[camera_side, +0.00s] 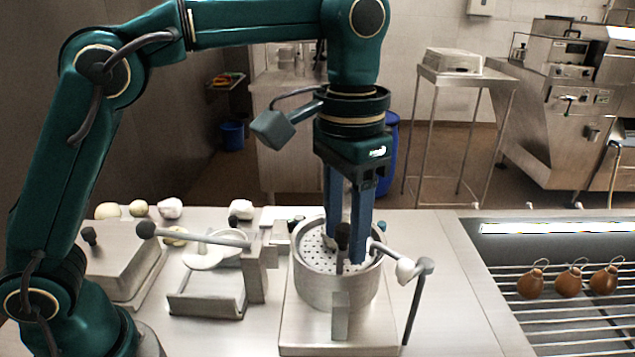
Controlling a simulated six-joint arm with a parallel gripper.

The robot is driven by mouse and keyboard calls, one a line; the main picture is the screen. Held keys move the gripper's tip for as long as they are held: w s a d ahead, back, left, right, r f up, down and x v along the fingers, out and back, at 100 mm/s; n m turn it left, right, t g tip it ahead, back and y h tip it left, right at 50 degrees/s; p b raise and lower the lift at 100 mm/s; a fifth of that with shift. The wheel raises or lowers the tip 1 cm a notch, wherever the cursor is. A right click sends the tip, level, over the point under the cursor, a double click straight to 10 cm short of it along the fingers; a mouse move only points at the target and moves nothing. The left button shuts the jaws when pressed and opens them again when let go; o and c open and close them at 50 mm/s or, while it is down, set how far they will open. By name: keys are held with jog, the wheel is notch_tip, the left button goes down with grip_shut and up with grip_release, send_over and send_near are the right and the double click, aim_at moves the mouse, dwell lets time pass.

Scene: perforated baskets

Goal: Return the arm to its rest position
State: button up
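My gripper (347,245) points straight down into a round steel pot (338,290) with a perforated basket (314,252) inside it. Its two blue fingers stand apart with a narrow gap between them. A black knob (343,233) on a stem stands in front of the gap and partly hides the fingertips. I see nothing clearly held between the fingers. Whether the tips touch the basket floor cannot be told. My arm rises from the lower left and reaches across above the counter.
A bent rod with a pale knob (405,269) stands right of the pot. A lever press (212,262) and a lidded steel box (121,265) stand to the left. Onions and garlic (170,208) lie behind.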

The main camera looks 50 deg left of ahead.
jog(key=shift+a, duration=0.15)
jog(key=w+a+r+n+t, duration=0.1)
jog(key=w+a+r+t, duration=0.1)
jog(key=shift+a+r+n+t+h, duration=0.2)
jog(key=shift+n+t+h, duration=0.1)
jog(key=shift+n+h, duration=0.1)
jog(key=s+a+f+t, duration=0.1)
jog(key=s+a+f, duration=0.1)
jog(key=s+a, duration=0.2)
jog(key=s+a+f+n+t, duration=0.1)
jog(key=s+a, duration=0.4)
jog(key=s, duration=0.5)
notch_tip(320, 180, down, 2)
jog(key=shift+t+y, duration=0.4)
jog(key=shift+t, duration=0.1)
